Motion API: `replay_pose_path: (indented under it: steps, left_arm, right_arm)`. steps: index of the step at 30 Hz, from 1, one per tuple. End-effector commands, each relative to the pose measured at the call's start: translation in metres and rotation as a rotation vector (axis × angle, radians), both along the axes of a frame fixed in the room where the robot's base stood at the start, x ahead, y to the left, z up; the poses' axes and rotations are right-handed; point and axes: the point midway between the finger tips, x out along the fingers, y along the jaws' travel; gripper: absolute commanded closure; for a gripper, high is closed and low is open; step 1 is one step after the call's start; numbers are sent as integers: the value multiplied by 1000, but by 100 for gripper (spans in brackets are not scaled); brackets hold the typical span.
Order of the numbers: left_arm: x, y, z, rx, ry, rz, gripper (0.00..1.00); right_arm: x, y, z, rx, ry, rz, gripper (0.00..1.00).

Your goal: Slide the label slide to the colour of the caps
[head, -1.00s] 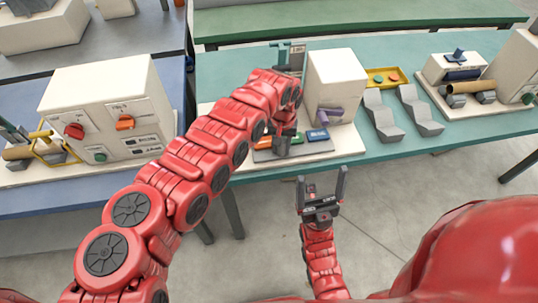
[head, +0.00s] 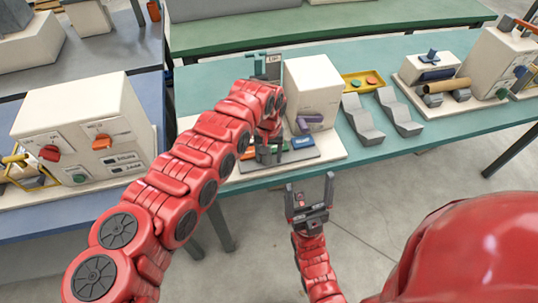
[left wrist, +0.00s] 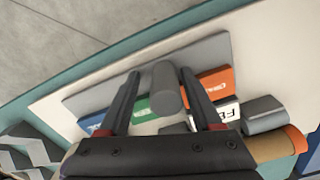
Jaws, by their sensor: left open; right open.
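The label slide is a grey plate (left wrist: 215,52) with blue (left wrist: 97,122), green (left wrist: 141,108) and orange (left wrist: 214,84) labels, on the cream base of a machine. A grey round post (left wrist: 166,88) stands out from it between green and orange. My left gripper (left wrist: 158,72) is open, with one finger on each side of the post; contact is unclear. In the head view my left gripper (head: 268,152) is over the plate, between the orange label (head: 246,156) and the blue label (head: 303,142). My right gripper (head: 310,182) is open and empty before the table. A yellow tray (head: 352,93) holds a green and an orange disc, possibly the caps.
A cream box (head: 312,85) with a purple handle (head: 309,121) stands beside the plate. Two grey stepped holders (head: 362,118) are to its right. A cream control box (head: 75,130) is on the blue table at left. Floor before the tables is clear.

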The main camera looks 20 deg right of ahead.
Motion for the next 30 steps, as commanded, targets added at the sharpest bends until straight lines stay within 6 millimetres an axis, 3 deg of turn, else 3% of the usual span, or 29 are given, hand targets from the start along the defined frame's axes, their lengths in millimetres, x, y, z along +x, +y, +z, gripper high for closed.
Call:
replay_pose_path:
  steps: [4,8,21,30]
  left_arm:
    - [2,1,7,-1,-2,2,34]
    - [2,1,28,-2,-6,2,34]
    - [1,-2,140,-1,-6,-2,34]
    - [0,-2,173,-1,-2,-1,34]
  right_arm:
    - [0,0,-2,0,0,0,10]
    - [0,0,-6,0,0,0,10]
    - [0,0,-33,0,0,0,10]
    - [0,0,-36,0,0,0,10]
